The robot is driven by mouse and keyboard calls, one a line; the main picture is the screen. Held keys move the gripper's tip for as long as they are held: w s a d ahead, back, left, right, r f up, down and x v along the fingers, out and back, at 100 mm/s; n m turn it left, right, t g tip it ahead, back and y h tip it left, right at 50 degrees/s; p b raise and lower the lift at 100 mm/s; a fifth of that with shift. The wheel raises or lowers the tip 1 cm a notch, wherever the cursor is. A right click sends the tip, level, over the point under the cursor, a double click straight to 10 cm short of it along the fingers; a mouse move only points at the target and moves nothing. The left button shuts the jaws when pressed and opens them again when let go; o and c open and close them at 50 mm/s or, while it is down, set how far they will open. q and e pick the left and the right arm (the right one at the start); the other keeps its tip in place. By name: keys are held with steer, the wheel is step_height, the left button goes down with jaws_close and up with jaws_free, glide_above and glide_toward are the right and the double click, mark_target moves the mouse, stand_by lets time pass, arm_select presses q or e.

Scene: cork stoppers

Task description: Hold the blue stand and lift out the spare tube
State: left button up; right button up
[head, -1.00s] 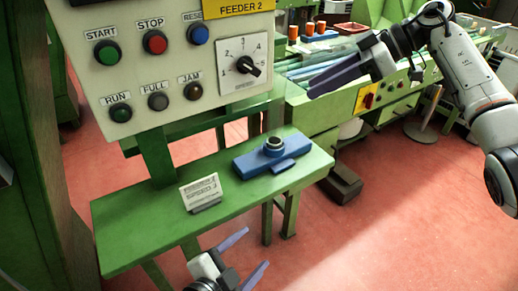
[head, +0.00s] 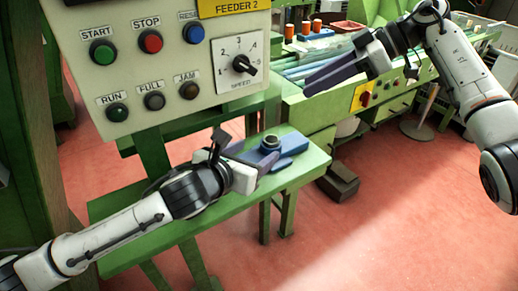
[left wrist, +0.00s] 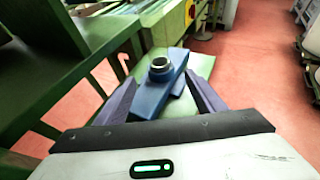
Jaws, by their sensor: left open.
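The blue stand (head: 292,145) lies on the green bench shelf. A short, dark-rimmed round piece (head: 271,142) stands up from it; I cannot tell whether this is the spare tube or its socket. In the left wrist view the stand (left wrist: 153,98) lies between the purple fingers of my open left gripper (left wrist: 165,100), with the round piece (left wrist: 161,68) beyond the fingertips. In the head view my left gripper (head: 262,162) reaches the stand's near side; contact is unclear. My right gripper (head: 305,84) is up in the air, away from the stand; its finger gap is unclear.
A control panel (head: 165,60) with buttons and a speed dial hangs above the shelf (head: 240,198), close to my left arm. A green machine (head: 310,118) with orange-brown cylinders stands behind at the right. Red floor is clear in front.

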mark_target(268, 145)
arm_select(q)
steer(key=x, duration=0.9)
steer(key=shift+w+d+f, duration=0.1)
steer(key=shift+w+d, duration=0.15)
steer(key=shift+w, duration=0.05)
